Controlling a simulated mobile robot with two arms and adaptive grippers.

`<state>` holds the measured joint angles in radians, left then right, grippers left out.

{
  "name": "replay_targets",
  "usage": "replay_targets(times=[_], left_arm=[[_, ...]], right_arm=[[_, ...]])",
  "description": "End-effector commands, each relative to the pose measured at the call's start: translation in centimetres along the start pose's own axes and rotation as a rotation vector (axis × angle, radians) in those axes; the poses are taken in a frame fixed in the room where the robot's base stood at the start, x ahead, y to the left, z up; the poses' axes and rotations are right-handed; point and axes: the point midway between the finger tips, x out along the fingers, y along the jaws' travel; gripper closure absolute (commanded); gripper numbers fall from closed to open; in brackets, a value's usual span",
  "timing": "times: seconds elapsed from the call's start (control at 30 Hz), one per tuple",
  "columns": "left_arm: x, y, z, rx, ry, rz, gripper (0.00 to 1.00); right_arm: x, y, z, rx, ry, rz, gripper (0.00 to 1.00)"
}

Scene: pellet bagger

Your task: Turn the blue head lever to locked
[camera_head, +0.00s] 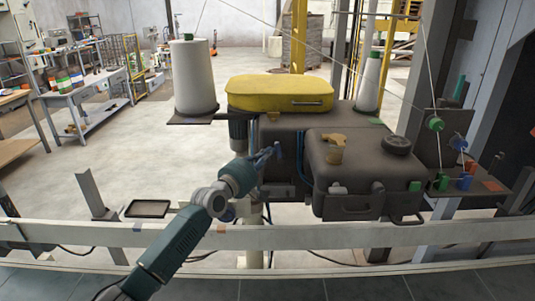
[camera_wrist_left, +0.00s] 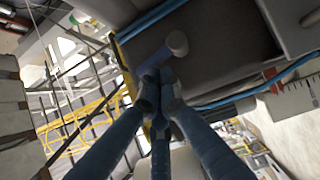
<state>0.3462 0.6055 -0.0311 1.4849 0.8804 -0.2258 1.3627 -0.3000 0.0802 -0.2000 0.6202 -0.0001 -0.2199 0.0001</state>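The head machine (camera_head: 285,150) is a dark grey box under a yellow cover. The blue head lever (camera_wrist_left: 157,59) shows in the left wrist view as a short blue bar running down and left from a round grey hub (camera_wrist_left: 177,43). My left gripper (camera_wrist_left: 157,84) has its fingers drawn together at the lever's lower end, which they partly hide. In the head view my left gripper (camera_head: 268,157) is at the left part of the machine's front, and the lever is hard to tell from it. My right gripper is not in view.
A yellow cover (camera_head: 280,93) lies on top. A dark grey head case (camera_head: 345,165) juts out to the right of my gripper. White thread cones (camera_head: 194,80) stand at either side. A pale rail (camera_head: 330,236) crosses in front. A small black tray (camera_head: 147,209) is at left.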

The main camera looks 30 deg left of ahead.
Motion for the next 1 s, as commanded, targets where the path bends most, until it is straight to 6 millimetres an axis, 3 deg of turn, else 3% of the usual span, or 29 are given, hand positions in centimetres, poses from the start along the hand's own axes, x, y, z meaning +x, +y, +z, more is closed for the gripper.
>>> replay_targets(times=[1.0], left_arm=[[0.19,0.49,0.19,-0.001,0.000,0.004,1.00]], right_arm=[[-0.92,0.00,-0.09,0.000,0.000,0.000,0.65]])
